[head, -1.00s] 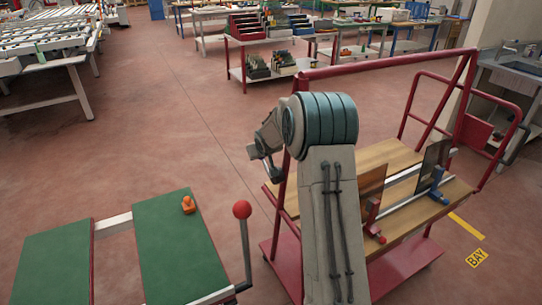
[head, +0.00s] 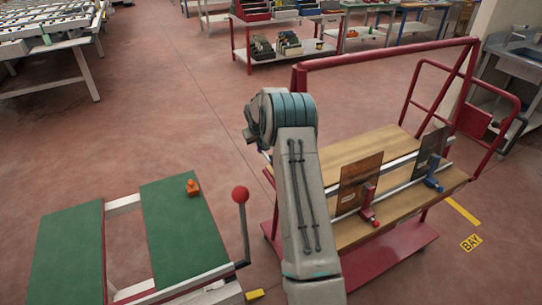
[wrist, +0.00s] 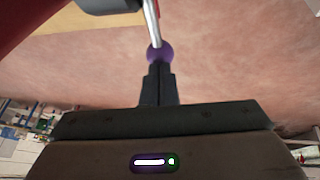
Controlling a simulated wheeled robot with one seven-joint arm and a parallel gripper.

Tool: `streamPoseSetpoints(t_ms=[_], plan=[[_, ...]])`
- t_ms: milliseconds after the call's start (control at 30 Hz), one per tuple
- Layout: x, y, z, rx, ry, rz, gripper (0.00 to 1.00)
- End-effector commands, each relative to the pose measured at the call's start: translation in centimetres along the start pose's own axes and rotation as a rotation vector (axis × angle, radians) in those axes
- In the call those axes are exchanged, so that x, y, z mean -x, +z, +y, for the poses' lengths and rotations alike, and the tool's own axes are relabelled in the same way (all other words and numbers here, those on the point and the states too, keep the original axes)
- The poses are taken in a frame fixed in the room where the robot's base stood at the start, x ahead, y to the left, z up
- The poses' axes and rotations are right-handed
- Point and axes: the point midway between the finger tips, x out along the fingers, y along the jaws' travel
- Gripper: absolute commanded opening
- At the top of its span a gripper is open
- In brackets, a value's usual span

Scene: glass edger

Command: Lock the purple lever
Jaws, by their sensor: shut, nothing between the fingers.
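The purple lever shows in the wrist view as a purple ball knob (wrist: 160,53) on a shiny metal rod (wrist: 151,18) that runs up out of the frame. My gripper (wrist: 160,72) is shut with no gap between its dark fingers. Its fingertips are right at the knob and overlap its lower edge in the picture; I cannot tell if they touch it. The lever's base is out of frame. In the head view my arm hides the gripper, and no purple lever can be seen.
A red-knobbed lever (head: 240,194) stands left of my arm, beside a green-topped table (head: 190,230) with an orange item (head: 192,188). A wood-topped red cart (head: 375,140) at right carries upright panels, a red clamp (head: 368,205) and a blue clamp (head: 433,172). Open floor lies behind.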

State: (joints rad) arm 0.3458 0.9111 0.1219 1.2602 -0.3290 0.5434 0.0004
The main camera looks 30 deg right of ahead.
Motion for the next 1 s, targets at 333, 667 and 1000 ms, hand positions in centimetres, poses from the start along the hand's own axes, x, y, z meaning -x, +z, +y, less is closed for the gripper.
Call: streamPoseSetpoints(t_ms=[333, 667, 1000], plan=[[-0.4, 0.0, -0.4, 0.004, -0.003, 0.001, 0.00], [-0.2, -0.1, -0.5, 0.005, -0.005, 0.001, 0.00], [5.5, -1.4, 0.2, -0.003, 0.004, 0.009, 0.00]])
